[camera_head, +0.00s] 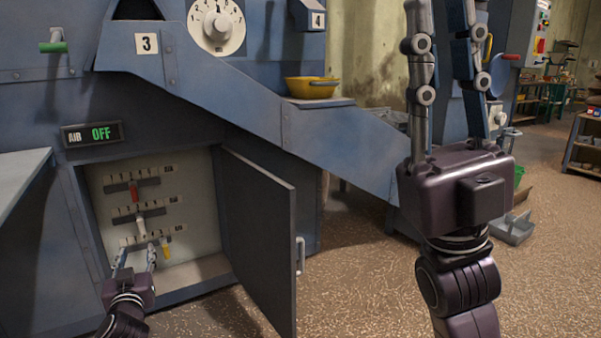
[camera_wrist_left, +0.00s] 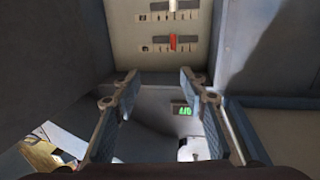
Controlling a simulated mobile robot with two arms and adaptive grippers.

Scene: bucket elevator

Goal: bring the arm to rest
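My left gripper (camera_head: 137,256) is in front of the open cabinet (camera_head: 200,215) at lower left. Its two fingers are spread with nothing between them, as the left wrist view (camera_wrist_left: 155,100) also shows. The cabinet holds a red lever (camera_head: 134,192) on top, a white lever (camera_head: 141,229) in the middle and a yellow lever (camera_head: 165,248) at the bottom. The yellow lever is just right of the fingertips in the head view. My right gripper (camera_head: 443,40) is raised at right, fingers pointing up and apart, empty; its tips are near the top edge.
The dark cabinet door (camera_head: 258,240) stands open to the right of the levers. A display (camera_head: 92,134) above reads AIR OFF. A blue chute (camera_head: 310,135) crosses the machine, with a yellow bowl (camera_head: 311,87) on a ledge. The floor (camera_head: 370,290) right of the door is clear.

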